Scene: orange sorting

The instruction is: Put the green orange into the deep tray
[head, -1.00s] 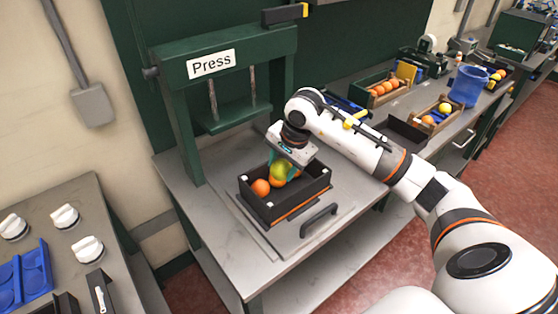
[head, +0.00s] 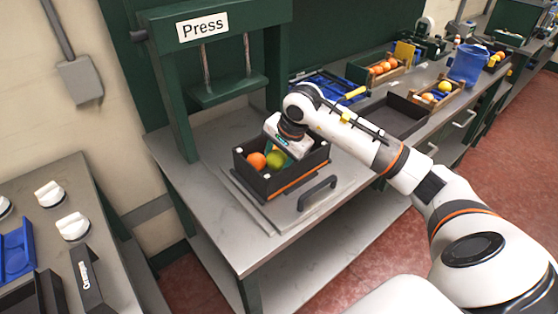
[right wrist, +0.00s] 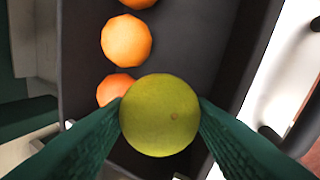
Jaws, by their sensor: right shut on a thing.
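The green orange (head: 275,159) is between the fingers of my right gripper (right wrist: 160,120), which is shut on it. The deep black tray (head: 291,184) stands on the press table, and the gripper reaches down into it. In the right wrist view the green orange (right wrist: 160,115) covers part of an orange fruit (right wrist: 113,88), and another orange (right wrist: 126,40) lies further along the tray wall. In the head view one orange (head: 257,161) shows left of the green one. Whether the green orange touches the tray floor is hidden. My left gripper is not in view.
The green press (head: 228,90) stands behind the tray. A grey handle (head: 317,193) is in front of it. On the back bench are an empty dark tray (head: 392,117), a crate of oranges (head: 383,68) and a blue bucket (head: 467,64).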

